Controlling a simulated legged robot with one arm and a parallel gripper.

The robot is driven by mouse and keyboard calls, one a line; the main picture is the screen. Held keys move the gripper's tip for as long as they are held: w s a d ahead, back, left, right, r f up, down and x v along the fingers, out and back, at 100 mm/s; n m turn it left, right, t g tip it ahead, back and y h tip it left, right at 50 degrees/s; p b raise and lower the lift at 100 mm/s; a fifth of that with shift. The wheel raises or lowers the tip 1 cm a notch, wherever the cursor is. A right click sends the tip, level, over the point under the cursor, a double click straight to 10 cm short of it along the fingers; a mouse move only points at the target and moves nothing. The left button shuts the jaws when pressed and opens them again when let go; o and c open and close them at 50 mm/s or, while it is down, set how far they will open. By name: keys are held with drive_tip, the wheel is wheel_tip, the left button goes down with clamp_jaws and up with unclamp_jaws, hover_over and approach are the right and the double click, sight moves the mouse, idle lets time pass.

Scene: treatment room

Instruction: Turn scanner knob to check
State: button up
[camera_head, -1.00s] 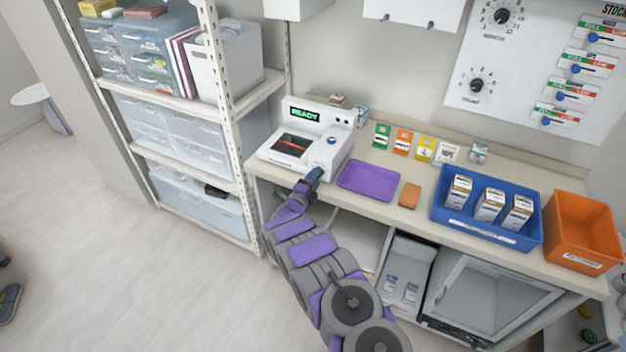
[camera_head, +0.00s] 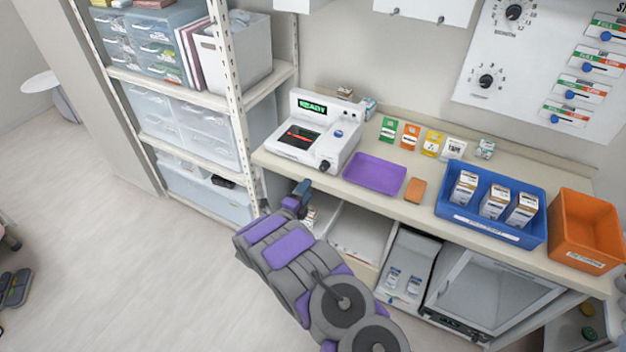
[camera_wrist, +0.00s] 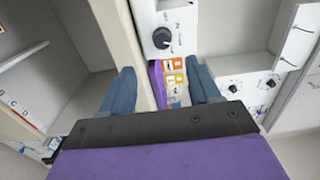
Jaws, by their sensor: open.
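The white scanner (camera_head: 318,128) stands at the left end of the counter, its green display reading READY. A black knob (camera_head: 324,166) is on its front right corner, and a blue button (camera_head: 338,134) is on top. In the wrist view the black knob (camera_wrist: 161,39) shows on the scanner's white face (camera_wrist: 166,15), beyond and above my fingers. My gripper (camera_head: 299,190) is just below and in front of the counter edge, apart from the knob. In the wrist view my gripper (camera_wrist: 163,84) has its two blue fingers spread, with nothing held between them.
A purple tray (camera_head: 375,173) and an orange block (camera_head: 415,190) lie right of the scanner. A blue bin (camera_head: 482,221) with boxes and an orange bin (camera_head: 585,232) are further right. A shelf rack (camera_head: 233,110) stands close on the left. The floor in front is clear.

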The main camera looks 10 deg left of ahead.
drive_tip(key=v, duration=0.6)
drive_tip(key=shift+s+p, duration=0.3)
drive_tip(key=shift+p, duration=0.05)
drive_tip(key=shift+f, duration=0.1)
